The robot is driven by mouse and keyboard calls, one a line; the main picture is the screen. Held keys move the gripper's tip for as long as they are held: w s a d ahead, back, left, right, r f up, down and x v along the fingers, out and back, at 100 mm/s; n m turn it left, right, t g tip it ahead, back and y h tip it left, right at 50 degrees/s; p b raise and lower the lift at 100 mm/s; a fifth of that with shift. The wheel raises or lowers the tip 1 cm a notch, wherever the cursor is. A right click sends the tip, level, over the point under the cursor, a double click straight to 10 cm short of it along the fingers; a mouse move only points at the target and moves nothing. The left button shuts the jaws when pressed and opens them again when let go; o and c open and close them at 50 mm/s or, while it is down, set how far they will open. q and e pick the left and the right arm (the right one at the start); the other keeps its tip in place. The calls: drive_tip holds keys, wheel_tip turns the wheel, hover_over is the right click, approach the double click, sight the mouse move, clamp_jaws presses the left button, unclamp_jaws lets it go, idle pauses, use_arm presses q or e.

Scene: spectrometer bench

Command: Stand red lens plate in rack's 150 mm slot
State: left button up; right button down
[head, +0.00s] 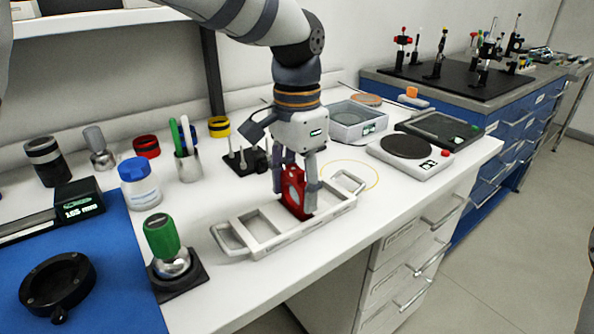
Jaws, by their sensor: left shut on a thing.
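The red lens plate (293,192) is upright, with a round lens opening in its face. My left gripper (296,186) points down from above and is shut on the plate, a finger on either side. The white rack (285,237) lies on the bench below, with a handle at each end. The plate's lower edge is at the rack's middle to right part, within its outline. I cannot tell whether it is seated in a slot or just above it, and slot labels are not readable. My right gripper is not in view.
A green-handled tool (161,236) on a black base stands left of the rack, near a blue-lidded jar (138,182) and a pen cup (187,165). A black stand (246,160) is behind my gripper. A scale (410,150) stands right. The bench's front edge is close to the rack.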

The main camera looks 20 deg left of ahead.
use_arm(q)
drive_tip(key=shift+f, duration=0.4)
idle(0.4)
drive_tip(key=o, duration=1.3)
wheel_tip(320, 180, up, 12)
drive_tip(key=shift+r, duration=0.1)
